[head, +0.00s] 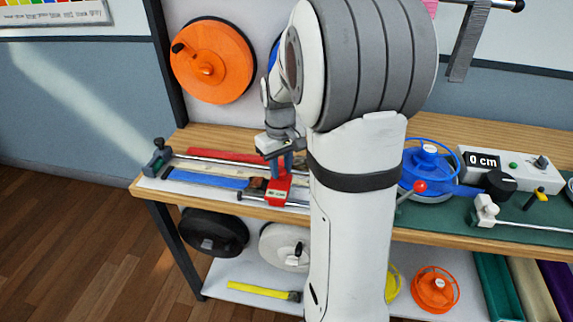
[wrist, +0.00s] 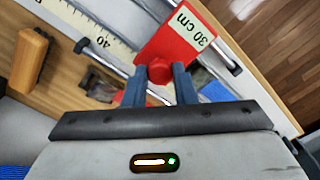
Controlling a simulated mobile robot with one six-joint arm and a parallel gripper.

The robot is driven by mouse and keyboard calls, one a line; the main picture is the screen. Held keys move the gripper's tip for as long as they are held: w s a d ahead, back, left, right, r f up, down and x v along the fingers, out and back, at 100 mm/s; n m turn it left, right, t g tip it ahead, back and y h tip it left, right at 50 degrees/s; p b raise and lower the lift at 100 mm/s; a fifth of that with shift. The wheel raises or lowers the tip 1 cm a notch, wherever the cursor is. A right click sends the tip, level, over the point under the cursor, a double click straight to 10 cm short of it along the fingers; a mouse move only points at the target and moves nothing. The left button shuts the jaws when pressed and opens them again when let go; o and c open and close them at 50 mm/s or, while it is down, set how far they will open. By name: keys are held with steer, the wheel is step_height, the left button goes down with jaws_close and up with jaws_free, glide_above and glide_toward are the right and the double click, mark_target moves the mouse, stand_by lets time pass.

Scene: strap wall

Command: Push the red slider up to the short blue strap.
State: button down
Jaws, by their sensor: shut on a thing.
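The red slider (head: 277,193) sits on the measuring rail on the bench, near its right end in the head view. In the wrist view its plate (wrist: 172,38) reads "30 cm". My gripper (wrist: 160,84) is shut on the slider's red knob, with one blue-grey finger on each side. It also shows in the head view (head: 281,166), above the slider. The short blue strap (head: 208,179) lies flat to the left of the slider. A small dark brown piece (head: 257,183) is between them; whether it touches the slider I cannot tell.
A red strap (head: 225,155) lies behind the blue one. A grey-green end stop (head: 157,157) stands at the rail's left end. A blue reel (head: 428,170) and a "0 cm" display (head: 483,161) are to the right of my arm. My arm hides part of the bench.

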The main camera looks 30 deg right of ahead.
steer(key=shift+w+a, duration=0.15)
steer(key=c, duration=1.4)
jaws_free()
steer(key=shift+a, duration=0.1)
steer(key=shift+o, duration=1.2)
step_height(320, 180, up, 8)
steer(key=shift+f+p, duration=0.1)
steer(key=shift+p, duration=0.2)
steer(key=s+a+t+p, duration=0.1)
steer(key=s+a, duration=0.4)
steer(key=s, duration=0.3)
steer(key=s+a+m+t+p, duration=0.1)
steer(key=s+a+p, duration=0.1)
steer(key=s+a, duration=0.4)
steer(key=s, duration=0.3)
steer(key=shift+r+t, duration=0.3)
steer(key=shift+r, duration=0.1)
